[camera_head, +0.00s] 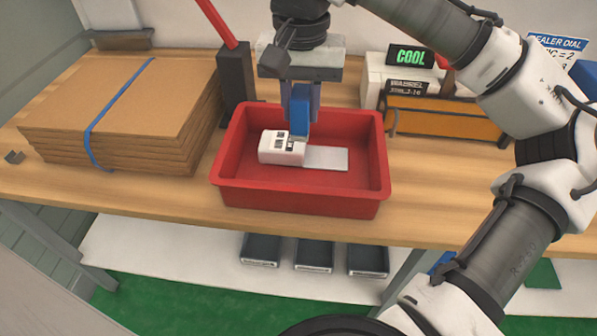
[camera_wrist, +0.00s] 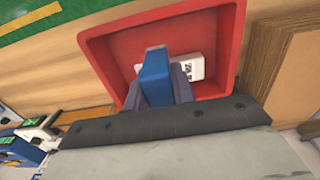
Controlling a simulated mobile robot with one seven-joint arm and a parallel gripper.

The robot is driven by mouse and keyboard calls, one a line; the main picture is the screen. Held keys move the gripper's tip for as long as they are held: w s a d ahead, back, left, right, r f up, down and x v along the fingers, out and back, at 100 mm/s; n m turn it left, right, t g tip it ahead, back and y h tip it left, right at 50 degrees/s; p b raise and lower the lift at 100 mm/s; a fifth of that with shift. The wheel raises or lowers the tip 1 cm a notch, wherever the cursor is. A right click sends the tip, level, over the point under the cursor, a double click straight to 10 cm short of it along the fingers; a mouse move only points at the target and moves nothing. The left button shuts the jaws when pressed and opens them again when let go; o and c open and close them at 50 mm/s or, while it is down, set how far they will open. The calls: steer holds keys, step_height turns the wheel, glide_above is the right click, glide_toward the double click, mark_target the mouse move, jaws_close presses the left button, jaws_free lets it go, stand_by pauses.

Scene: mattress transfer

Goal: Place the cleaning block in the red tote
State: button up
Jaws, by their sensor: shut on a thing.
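The red tote (camera_head: 300,197) stands on the wooden table, and its rim shows in the wrist view (camera_wrist: 236,30). My gripper (camera_head: 300,122) points down inside the tote's outline. It is shut on a blue block (camera_head: 300,105), which I take as the cleaning block; the block also shows between the fingers in the wrist view (camera_wrist: 155,72). A white item with dark markings (camera_head: 280,148) and a flat pale plate (camera_head: 326,158) lie in the tote. The block's lower end overlaps the white item in the head view; I cannot tell if they touch.
A stack of cardboard (camera_head: 130,110) with a blue strap stands left of the tote. A dark holder with a red handle (camera_head: 236,85) is behind it. An orange-fronted box (camera_head: 440,122) and a sealer with a green display (camera_head: 411,56) stand at right.

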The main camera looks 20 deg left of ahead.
mark_target(301, 125)
step_height(301, 125, down, 16)
stand_by(0.4)
steer(key=shift+f, duration=0.15)
steer(key=o, duration=1)
step_height(301, 125, up, 12)
steer(key=shift+r, duration=0.2)
